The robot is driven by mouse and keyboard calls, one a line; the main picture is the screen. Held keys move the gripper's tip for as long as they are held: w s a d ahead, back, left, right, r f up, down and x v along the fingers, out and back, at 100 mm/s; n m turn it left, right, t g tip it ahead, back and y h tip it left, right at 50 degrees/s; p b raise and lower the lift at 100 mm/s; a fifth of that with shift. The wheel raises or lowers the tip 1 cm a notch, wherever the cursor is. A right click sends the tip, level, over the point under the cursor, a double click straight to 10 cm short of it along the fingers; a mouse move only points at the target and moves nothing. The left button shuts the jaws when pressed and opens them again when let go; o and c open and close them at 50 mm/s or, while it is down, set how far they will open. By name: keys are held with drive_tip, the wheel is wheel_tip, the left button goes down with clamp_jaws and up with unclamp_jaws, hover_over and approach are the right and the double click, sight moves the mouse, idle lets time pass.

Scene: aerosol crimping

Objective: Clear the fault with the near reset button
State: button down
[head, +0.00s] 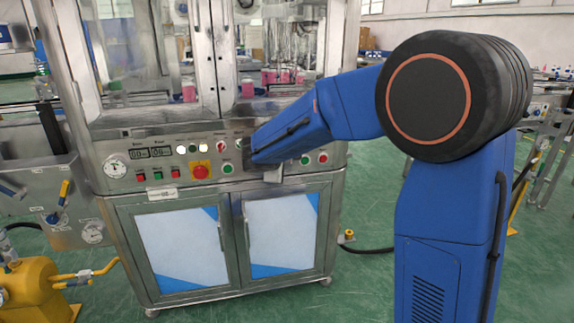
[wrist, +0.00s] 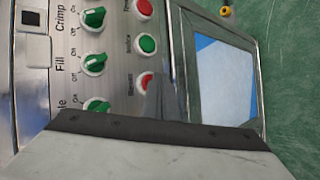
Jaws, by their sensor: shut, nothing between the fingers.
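The filling machine's control panel (head: 130,155) faces me in the head view, with several small buttons and a large red mushroom button (head: 200,171). My gripper (head: 273,174) is at the panel's front, mostly hidden behind my blue arm. In the wrist view my gripper's grey fingertip (wrist: 157,100) is shut and empty. It overlaps the lower edge of a red button (wrist: 147,82); I cannot tell if they touch. A green button (wrist: 147,43) and another red button (wrist: 144,8) lie beyond it.
Green knobs (wrist: 94,63) sit in a row beside the buttons, labelled Crimp and Fill. Cabinet doors (head: 180,250) with handles are below the panel. Glass doors enclose the machine above. A yellow unit (head: 35,285) stands at lower left. The green floor is open in front.

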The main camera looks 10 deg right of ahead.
drive_tip(key=shift+w, duration=0.4)
idle(0.4)
drive_tip(key=shift+s, duration=0.8)
drive_tip(key=shift+s, duration=0.1)
drive_tip(key=s, duration=0.5)
idle(0.5)
drive_tip(key=shift+d, duration=0.1)
